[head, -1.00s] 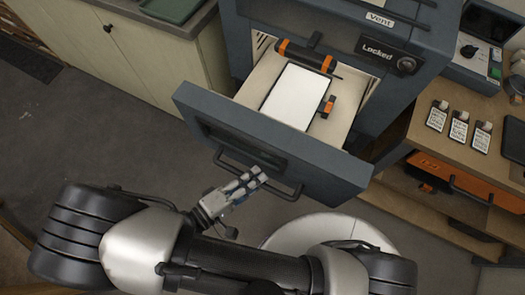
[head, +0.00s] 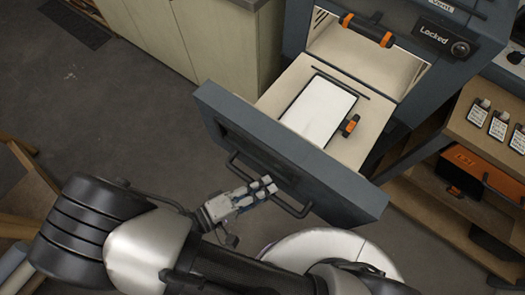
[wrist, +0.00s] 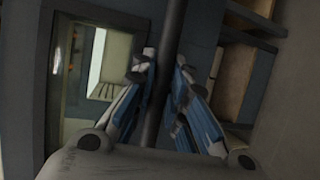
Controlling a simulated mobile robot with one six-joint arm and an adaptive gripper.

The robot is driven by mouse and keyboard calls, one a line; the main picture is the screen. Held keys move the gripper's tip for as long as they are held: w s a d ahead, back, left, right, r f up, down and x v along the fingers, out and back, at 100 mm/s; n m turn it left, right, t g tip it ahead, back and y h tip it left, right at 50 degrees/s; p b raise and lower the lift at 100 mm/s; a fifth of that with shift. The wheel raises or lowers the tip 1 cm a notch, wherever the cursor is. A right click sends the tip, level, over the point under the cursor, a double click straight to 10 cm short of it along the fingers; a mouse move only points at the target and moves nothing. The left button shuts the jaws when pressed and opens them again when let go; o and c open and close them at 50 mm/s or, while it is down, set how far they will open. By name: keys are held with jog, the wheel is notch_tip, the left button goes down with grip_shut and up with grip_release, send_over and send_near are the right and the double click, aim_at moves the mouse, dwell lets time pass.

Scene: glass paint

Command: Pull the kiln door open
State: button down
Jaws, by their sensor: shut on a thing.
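The kiln door (head: 235,117) is a dark blue-grey front panel, pulled out from the kiln body (head: 425,90) like a drawer. A cream tray floor (head: 282,84) with a white sheet (head: 320,109) in a black frame shows behind it. The black bar handle (head: 293,212) runs along the door's outer face. My gripper (head: 268,187) is at the handle's middle, shut on it. In the wrist view the handle (wrist: 172,50) passes between the two blue-grey fingers (wrist: 163,85). The exact finger contact is partly hidden.
A label reading "Locked" (head: 434,36) with a round knob is on the kiln. Pale cabinets (head: 165,30) stand at the left. Open grey floor (head: 100,110) lies left of the door.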

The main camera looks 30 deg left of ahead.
jog(key=c, duration=1.6)
grip_release()
jog(key=shift+o, duration=0.2)
jog(key=v, duration=1.2)
